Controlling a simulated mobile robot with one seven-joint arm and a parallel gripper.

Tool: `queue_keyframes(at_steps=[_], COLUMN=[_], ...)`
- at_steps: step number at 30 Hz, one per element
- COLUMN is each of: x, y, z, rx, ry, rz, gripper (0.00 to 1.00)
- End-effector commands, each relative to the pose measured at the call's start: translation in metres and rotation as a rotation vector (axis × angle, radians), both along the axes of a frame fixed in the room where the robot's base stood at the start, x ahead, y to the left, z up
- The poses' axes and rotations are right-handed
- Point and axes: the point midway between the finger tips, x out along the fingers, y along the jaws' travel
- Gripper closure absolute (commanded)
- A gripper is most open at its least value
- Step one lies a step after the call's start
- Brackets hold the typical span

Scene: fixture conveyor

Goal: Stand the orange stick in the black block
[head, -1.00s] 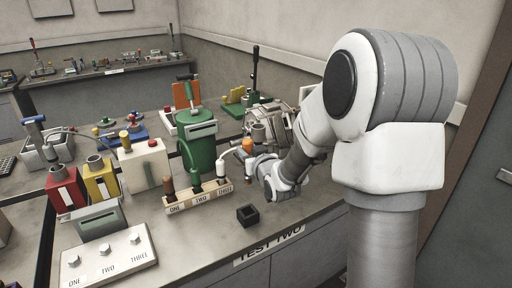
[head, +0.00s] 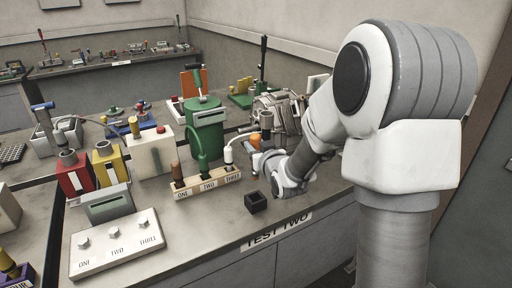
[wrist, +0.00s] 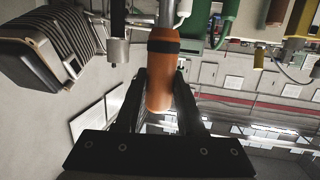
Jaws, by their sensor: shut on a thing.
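The orange stick (wrist: 163,75) has a dark band near one end and a rounded other end. It lies between the two black fingers of my gripper (wrist: 158,100), which are shut on it. In the head view a short orange part of the stick (head: 254,141) shows above my gripper; the rest is hidden. The black block (head: 255,202) is small, with a square opening on top. It stands on the bench near the front edge, in front of my gripper and apart from it.
A cream socket strip (head: 207,184) labelled ONE, TWO, THREE stands left of the block, with plugs and cables in it. Behind are a green canister (head: 206,130) and a ribbed grey motor (head: 280,112). A switch panel (head: 115,243) lies front left. Bench around the block is clear.

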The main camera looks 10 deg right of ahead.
Motion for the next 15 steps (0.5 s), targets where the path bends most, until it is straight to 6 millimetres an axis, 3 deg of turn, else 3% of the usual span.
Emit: queue_keyframes(at_steps=[15], x=[0.0], y=[0.0], z=[-0.043], rx=[0.001], ry=[-0.001], rz=[-0.007], gripper=[1.0])
